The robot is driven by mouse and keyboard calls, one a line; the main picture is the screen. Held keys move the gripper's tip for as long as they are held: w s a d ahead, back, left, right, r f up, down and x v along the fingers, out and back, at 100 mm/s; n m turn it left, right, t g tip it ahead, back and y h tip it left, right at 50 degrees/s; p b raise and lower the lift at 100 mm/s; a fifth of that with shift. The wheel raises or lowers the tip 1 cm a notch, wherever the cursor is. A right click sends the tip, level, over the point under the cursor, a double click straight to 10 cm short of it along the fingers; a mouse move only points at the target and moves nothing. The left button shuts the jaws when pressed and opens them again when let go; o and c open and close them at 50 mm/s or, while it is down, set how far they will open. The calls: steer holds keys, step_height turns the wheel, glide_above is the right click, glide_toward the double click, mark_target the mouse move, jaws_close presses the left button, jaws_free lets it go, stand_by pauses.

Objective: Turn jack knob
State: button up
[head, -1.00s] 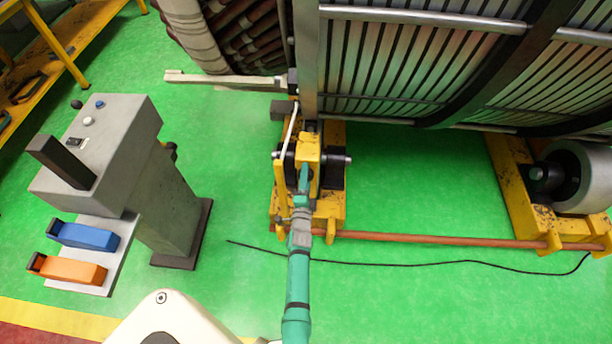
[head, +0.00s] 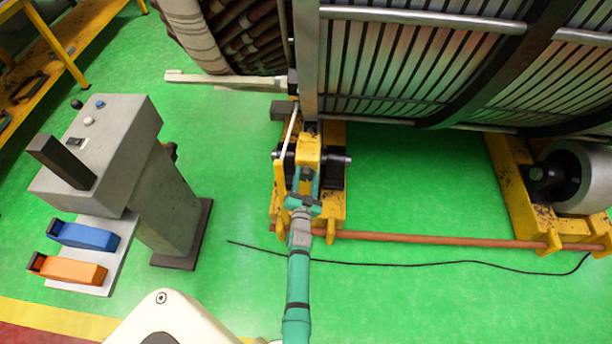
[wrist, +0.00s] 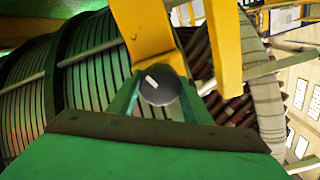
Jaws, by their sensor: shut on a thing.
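The jack knob (wrist: 160,86) is a round grey disc with a white mark, seen in the middle of the wrist view between my two green fingers. My gripper (wrist: 158,98) is shut on it, one finger on each side. In the head view my gripper (head: 306,176) reaches the near side of the yellow jack stand (head: 333,206). The knob cannot be made out there, behind the fingers. In the wrist view a yellow bracket (wrist: 146,30) of the stand is just above the knob.
The big slatted stator (head: 420,70) hangs over the stand. An orange-brown rod (head: 430,238) runs right to another yellow stand (head: 515,190) with a grey roller. A grey control pedestal (head: 165,190) stands left. A black cable (head: 400,264) lies on open green floor.

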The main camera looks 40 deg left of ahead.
steer(key=n, duration=0.4)
steer(key=shift+n, duration=0.3)
steer(key=n, duration=0.3)
steer(key=shift+f+n, duration=0.1)
steer(key=shift+n, duration=0.3)
steer(key=n, duration=0.3)
steer(key=shift+n, duration=0.3)
steer(key=n, duration=0.4)
steer(key=shift+s+n, duration=0.1)
steer(key=shift+n, duration=0.2)
steer(key=n, duration=1)
steer(key=shift+n, duration=2.2)
